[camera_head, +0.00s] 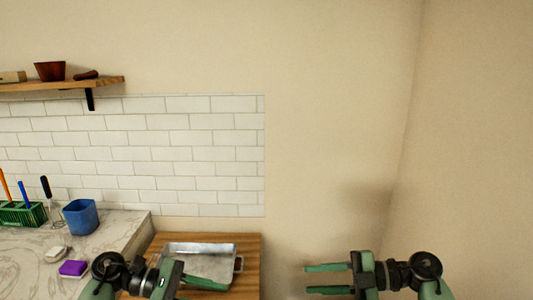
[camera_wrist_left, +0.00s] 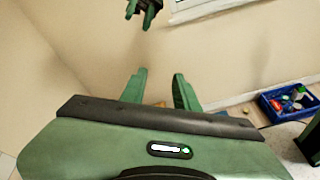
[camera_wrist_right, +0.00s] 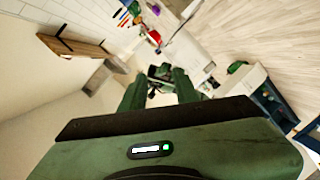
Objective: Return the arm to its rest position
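My right gripper (camera_head: 328,279) is in the lower right of the head view, in front of the bare wall. Its two green fingers point left, parted, with nothing between them. My left gripper (camera_head: 205,283) is at the lower edge, pointing right, over part of a metal tray. Its fingers show parted and empty in the left wrist view (camera_wrist_left: 160,90). The right gripper's fingers also show parted in the right wrist view (camera_wrist_right: 159,90). The two grippers face each other with a gap between them.
The metal tray (camera_head: 210,249) sits on a wooden surface (camera_head: 250,270). A marble counter (camera_head: 115,228) at left bears a blue cup (camera_head: 80,217), a purple sponge (camera_head: 72,268) and a green rack (camera_head: 22,214). A wall shelf (camera_head: 60,84) is upper left. The right wall area is bare.

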